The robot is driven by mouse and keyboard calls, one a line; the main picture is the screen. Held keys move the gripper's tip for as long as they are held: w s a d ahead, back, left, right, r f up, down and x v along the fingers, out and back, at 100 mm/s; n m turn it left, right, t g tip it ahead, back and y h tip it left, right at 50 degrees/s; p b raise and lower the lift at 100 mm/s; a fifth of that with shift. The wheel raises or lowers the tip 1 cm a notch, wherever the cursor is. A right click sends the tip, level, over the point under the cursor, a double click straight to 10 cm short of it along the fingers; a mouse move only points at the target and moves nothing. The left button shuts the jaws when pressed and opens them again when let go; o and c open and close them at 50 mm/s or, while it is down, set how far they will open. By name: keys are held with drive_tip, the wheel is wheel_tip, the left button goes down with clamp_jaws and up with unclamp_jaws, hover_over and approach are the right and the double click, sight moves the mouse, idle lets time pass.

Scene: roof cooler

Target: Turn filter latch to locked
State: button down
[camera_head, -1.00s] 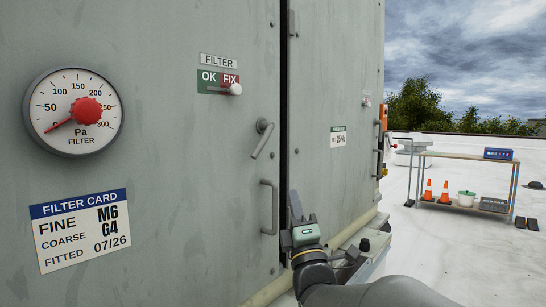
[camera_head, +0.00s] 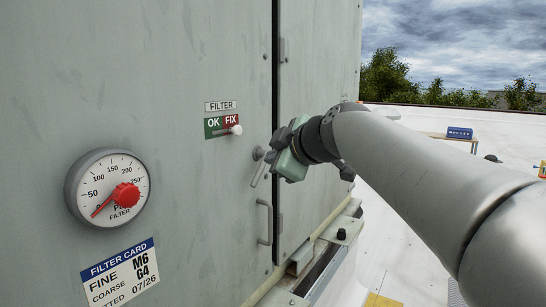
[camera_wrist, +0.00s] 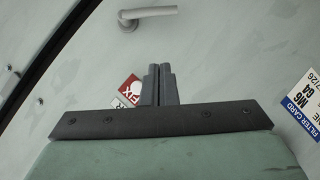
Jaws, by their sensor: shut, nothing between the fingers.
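The filter latch is a grey lever (camera_head: 256,172) on the cabinet door, slanting down and slightly left from its round hub. In the wrist view the latch (camera_wrist: 155,13) shows near the top, its lever lying roughly level. My gripper (camera_head: 271,155) is shut and empty, just right of the latch in the head view and partly overlapping it there. In the wrist view my shut fingers (camera_wrist: 159,68) point toward the door with clear door surface between them and the latch. I cannot tell from the head view whether they touch it.
An OK/FIX filter sign with a white knob (camera_head: 236,130) is up and left of the latch. A fixed door handle (camera_head: 264,222) is below it. A pressure gauge (camera_head: 107,188) and filter card (camera_head: 122,275) are farther left. A dark door seam (camera_head: 275,70) runs beside the latch.

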sight(261, 173)
drive_tip(key=p+x, duration=0.1)
drive_tip(key=x, duration=0.3)
drive_tip(key=d+f+x, duration=0.1)
drive_tip(key=x, duration=0.3)
drive_tip(key=d+p+x, duration=0.1)
drive_tip(key=x, duration=0.2)
drive_tip(key=shift+w+a+f+p, duration=0.1)
drive_tip(key=shift+w+f+p, duration=0.2)
drive_tip(key=shift+w+f, duration=0.25)
drive_tip(key=shift+w, duration=0.15)
drive_tip(key=shift+f, duration=0.1)
drive_tip(key=shift+f+b, duration=0.35)
drive_tip(key=shift+b, duration=0.7)
drive_tip(key=shift+r+b, duration=0.1)
drive_tip(key=shift+b, duration=0.25)
